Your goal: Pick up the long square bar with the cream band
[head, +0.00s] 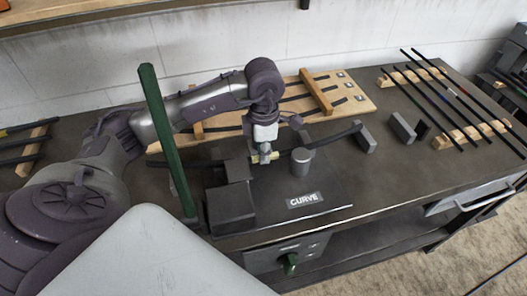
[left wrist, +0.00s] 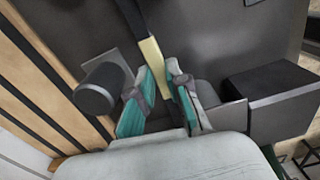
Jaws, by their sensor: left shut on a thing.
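In the head view the band (head: 268,156) is a small pale patch at my fingertips. My left gripper (head: 262,153) is shut on the bar beside the round post of the bench fixture. In the left wrist view its teal-padded fingers (left wrist: 163,108) stand on either side of the bar. Fingers and fixture hide part of the bar. My right gripper is not in view.
The fixture marked CURVE (head: 325,190) has a round post (head: 301,163), dark blocks (head: 230,205) and a tall green lever (head: 163,125). A wooden board (head: 355,95) lies behind. Racked bars (head: 440,95) and small grey blocks (head: 402,127) are to the right.

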